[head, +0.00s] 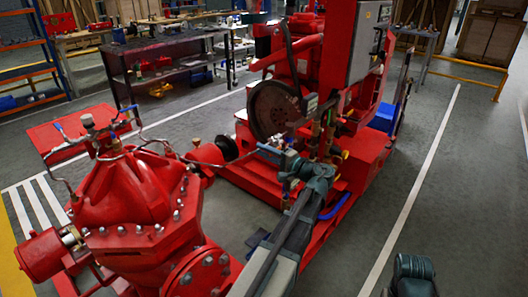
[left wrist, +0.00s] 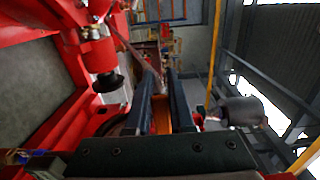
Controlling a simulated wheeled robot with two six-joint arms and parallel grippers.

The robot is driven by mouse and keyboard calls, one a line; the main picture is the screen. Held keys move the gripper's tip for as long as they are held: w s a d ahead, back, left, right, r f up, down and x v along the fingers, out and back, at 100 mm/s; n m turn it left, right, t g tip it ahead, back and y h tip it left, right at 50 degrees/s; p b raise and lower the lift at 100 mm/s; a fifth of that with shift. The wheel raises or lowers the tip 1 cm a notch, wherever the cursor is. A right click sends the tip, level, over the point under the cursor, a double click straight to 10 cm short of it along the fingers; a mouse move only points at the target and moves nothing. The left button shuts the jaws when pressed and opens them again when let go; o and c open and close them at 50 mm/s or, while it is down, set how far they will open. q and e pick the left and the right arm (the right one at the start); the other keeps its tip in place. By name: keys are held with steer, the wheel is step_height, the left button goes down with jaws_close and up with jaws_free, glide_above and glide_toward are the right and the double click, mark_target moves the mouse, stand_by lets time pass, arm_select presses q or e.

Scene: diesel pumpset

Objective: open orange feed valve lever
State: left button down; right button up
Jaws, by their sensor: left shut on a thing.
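The orange feed valve lever (left wrist: 161,116) shows in the left wrist view as a narrow orange strip between two dark fingers. My left gripper (left wrist: 164,80) is shut on it, with a finger along each side. Much of the lever is hidden by the fingers and the gripper body. In the head view my left arm reaches from the bottom middle to the side of the red engine (head: 297,60). There the wrist and engine fittings overlap, and I cannot make out the lever clearly.
A large red pump (head: 135,200) stands left of my left arm. A dark flywheel (head: 275,109) and a grey control box (head: 368,40) are close above the wrist. A dark workbench (head: 170,65) stands behind. The floor on the right is clear.

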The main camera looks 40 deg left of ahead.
arm_select(q)
steer(key=shift+f, duration=0.1)
stand_by(0.4)
steer(key=c, duration=0.8)
jaws_free()
steer(key=d, duration=0.9)
steer(key=s+d, duration=0.1)
steer(key=d, duration=0.3)
steer(key=shift+d, duration=0.4)
steer(key=shift+s, duration=0.1)
steer(key=s+d+m+h+p, duration=0.1)
steer(key=s+d+h+p, duration=0.4)
steer(key=d, duration=0.4)
steer(key=s+d+f+m+g+h+p, duration=0.1)
steer(key=s+d+h+p, duration=0.5)
steer(key=d+p, duration=0.2)
steer(key=s+d+h+p, duration=0.5)
steer(key=s+d+p, duration=0.1)
steer(key=d, duration=0.3)
steer(key=shift+s+d+f+m+g+h+p, duration=0.25)
steer(key=shift+d+f+m+g+h+p, duration=0.15)
steer(key=shift+p, duration=0.15)
